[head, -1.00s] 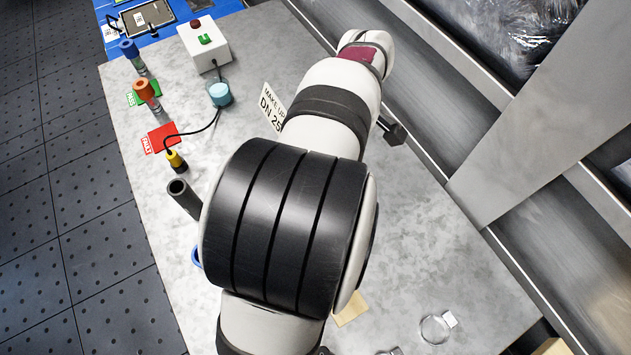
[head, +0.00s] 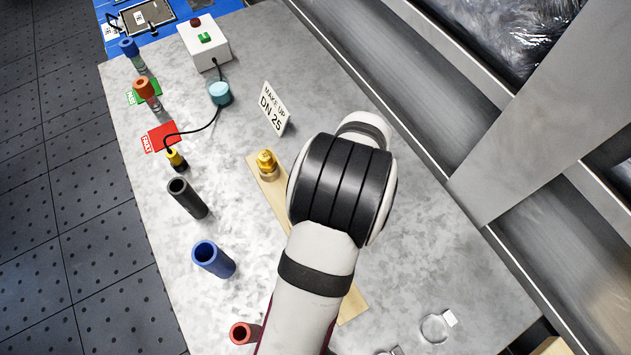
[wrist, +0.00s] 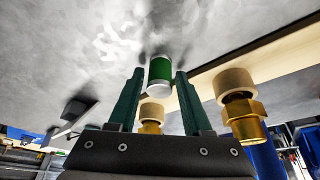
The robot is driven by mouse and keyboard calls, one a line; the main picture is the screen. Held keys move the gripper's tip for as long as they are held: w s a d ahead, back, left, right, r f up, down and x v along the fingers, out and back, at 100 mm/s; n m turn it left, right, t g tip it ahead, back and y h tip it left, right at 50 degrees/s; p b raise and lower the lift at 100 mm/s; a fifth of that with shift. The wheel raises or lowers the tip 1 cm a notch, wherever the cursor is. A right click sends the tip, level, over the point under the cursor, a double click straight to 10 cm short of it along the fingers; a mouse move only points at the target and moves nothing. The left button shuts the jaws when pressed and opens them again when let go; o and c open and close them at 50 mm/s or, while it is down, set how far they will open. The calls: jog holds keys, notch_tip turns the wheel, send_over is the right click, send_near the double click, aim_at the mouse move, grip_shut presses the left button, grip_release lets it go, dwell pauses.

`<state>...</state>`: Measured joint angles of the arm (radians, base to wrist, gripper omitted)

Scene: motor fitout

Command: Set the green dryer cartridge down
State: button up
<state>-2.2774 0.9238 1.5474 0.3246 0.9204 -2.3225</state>
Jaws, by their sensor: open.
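The green dryer cartridge (wrist: 160,78), a short green cylinder with pale ends, shows in the wrist view against the grey worktop. My gripper (wrist: 160,73) is open, with one dark green finger on each side of the cartridge. I cannot tell whether a finger touches it or exactly how its base meets the worktop. In the head view my arm hides the gripper and the cartridge.
A brass fitting (head: 266,163) stands on a wooden strip (head: 351,305). Grey (head: 187,197), blue (head: 213,259) and red (head: 244,333) tubes stand left. A sign (head: 274,109) stands beyond; a clear ring clamp (head: 435,328) lies right. Another brass fitting (wrist: 243,118) is close beside my gripper.

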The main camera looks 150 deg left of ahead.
jog(key=shift+f, duration=0.2)
grip_shut()
jog(key=shift+r, duration=0.1)
